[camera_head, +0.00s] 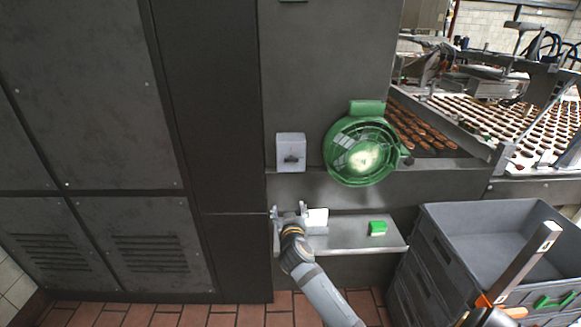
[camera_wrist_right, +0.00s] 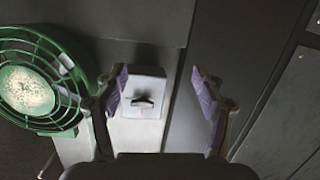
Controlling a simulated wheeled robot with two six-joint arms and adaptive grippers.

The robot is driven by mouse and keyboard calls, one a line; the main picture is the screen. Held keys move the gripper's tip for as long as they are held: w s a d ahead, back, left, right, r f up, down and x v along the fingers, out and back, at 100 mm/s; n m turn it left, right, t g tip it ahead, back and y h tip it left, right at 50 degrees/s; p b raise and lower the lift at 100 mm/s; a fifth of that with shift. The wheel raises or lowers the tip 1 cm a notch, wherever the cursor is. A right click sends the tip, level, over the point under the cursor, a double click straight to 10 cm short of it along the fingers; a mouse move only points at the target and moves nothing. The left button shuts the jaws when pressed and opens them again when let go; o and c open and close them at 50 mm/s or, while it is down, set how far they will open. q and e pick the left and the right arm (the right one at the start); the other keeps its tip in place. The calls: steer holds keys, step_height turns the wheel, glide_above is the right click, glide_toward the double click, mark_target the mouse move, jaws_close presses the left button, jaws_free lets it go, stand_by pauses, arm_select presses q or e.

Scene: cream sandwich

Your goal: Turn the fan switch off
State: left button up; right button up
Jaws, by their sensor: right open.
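The fan switch (camera_head: 291,152) is a light grey box with a dark knob, mounted on the dark machine panel left of the green fan (camera_head: 362,151). My right gripper (camera_head: 289,211) is open and empty, below the switch in the head view, above the left end of the metal shelf. In the right wrist view the switch (camera_wrist_right: 142,95) shows between the open fingers (camera_wrist_right: 158,82), closer to the left finger, with its knob standing out crosswise. The caged fan (camera_wrist_right: 32,85) is at the left there. I cannot tell whether the fan spins.
A metal shelf (camera_head: 345,240) below the switch holds a white block (camera_head: 317,217) and a green-and-white block (camera_head: 377,228). Grey crates (camera_head: 440,250) stand at the right. A conveyor with rows of biscuits (camera_head: 510,125) runs behind. Dark cabinets (camera_head: 90,100) fill the left.

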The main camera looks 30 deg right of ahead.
steer(key=m+t+h, duration=0.1)
steer(key=m+h, duration=0.1)
glide_toward(291, 160)
steer(key=p+x, duration=0.2)
steer(key=x, duration=0.5)
steer(key=shift+w+d+p, duration=0.1)
steer(key=shift+d+p, duration=0.1)
steer(key=shift+p, duration=0.2)
steer(key=shift+w+d+f, duration=0.1)
steer(key=shift+w+d, duration=0.1)
steer(key=shift+w, duration=0.2)
steer(key=shift+c, duration=0.4)
steer(key=c, duration=1.1)
